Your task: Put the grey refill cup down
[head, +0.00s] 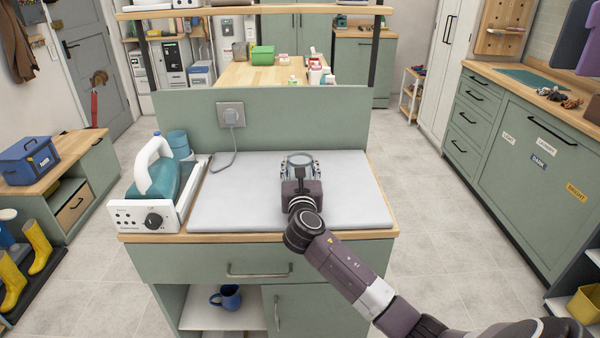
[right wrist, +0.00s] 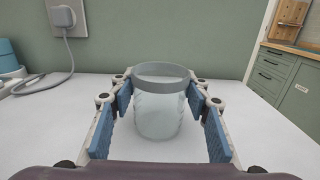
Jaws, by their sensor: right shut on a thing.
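The grey refill cup (right wrist: 158,112) is a pale see-through cup with a grey band at its rim. It is upright between the blue pads of my right gripper (right wrist: 160,105) in the right wrist view. My right gripper, which also shows in the head view (head: 300,170), is shut on the cup, over the far middle part of the light grey ironing pad (head: 245,200). The cup's base is low over the pad; I cannot tell whether it touches. My left gripper is not in view.
A teal and white iron (head: 165,172) stands on its base at the pad's left, with a blue-teal container (head: 179,143) behind. A green panel (head: 270,125) with a socket (head: 231,115) and grey cord rises behind the pad. The pad is clear around the cup.

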